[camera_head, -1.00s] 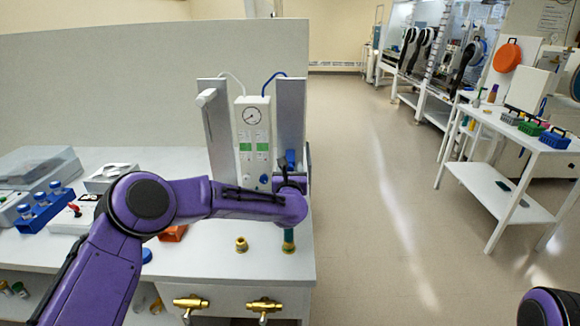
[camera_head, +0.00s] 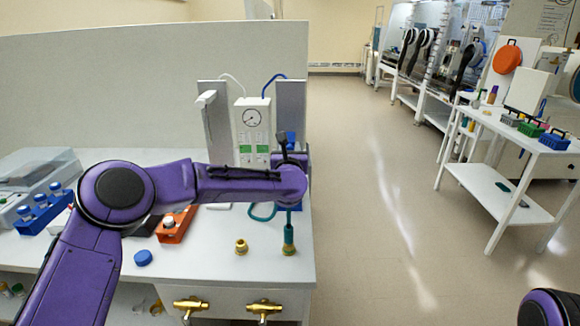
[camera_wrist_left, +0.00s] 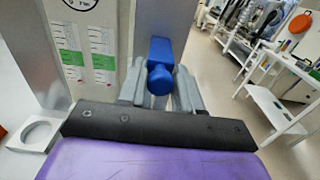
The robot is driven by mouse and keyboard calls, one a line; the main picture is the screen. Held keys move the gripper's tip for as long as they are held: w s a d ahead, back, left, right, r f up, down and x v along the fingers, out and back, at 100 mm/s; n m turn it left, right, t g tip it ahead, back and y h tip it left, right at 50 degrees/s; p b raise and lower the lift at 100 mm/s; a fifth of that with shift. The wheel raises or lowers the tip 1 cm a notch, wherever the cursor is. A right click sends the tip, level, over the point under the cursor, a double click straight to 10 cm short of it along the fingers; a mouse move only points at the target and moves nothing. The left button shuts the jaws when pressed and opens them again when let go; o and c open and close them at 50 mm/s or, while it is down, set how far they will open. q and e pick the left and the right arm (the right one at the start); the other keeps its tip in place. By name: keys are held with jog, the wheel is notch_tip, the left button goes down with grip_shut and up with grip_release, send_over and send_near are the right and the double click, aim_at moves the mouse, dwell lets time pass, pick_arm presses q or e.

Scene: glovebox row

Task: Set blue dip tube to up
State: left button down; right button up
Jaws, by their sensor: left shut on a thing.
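The blue dip tube's handle (camera_head: 291,137) shows at the grey right-hand post (camera_head: 291,98) of the bench stand, just above my left gripper (camera_head: 290,150). In the left wrist view the blue handle (camera_wrist_left: 160,62) is a block with a round knob in front of the post. My left gripper (camera_wrist_left: 158,92) is shut on it, one grey finger on each side. The post's lower part is hidden behind my wrist in the head view. A blue hose (camera_head: 272,80) loops from the post's top. My right gripper is out of view.
A white panel with a gauge (camera_head: 252,116) stands left of the post. Brass and teal fittings (camera_head: 288,238) stand at the bench front, above brass valves (camera_head: 264,306). A blue rack (camera_head: 42,210) and orange rack (camera_head: 175,225) lie left.

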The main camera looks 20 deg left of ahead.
pick_arm(q)
notch_tip(320, 180, up, 14)
jog(key=p, duration=0.2)
jog(key=shift+a+r, duration=0.1)
jog(key=shift+r, duration=0.1)
jog(key=c, duration=0.9)
grip_release()
jog(key=shift+f, duration=0.1)
jog(key=b+v, duration=0.4)
jog(key=v, duration=0.6)
jog(key=shift+s+b, duration=0.3)
jog(key=shift+b, duration=0.1)
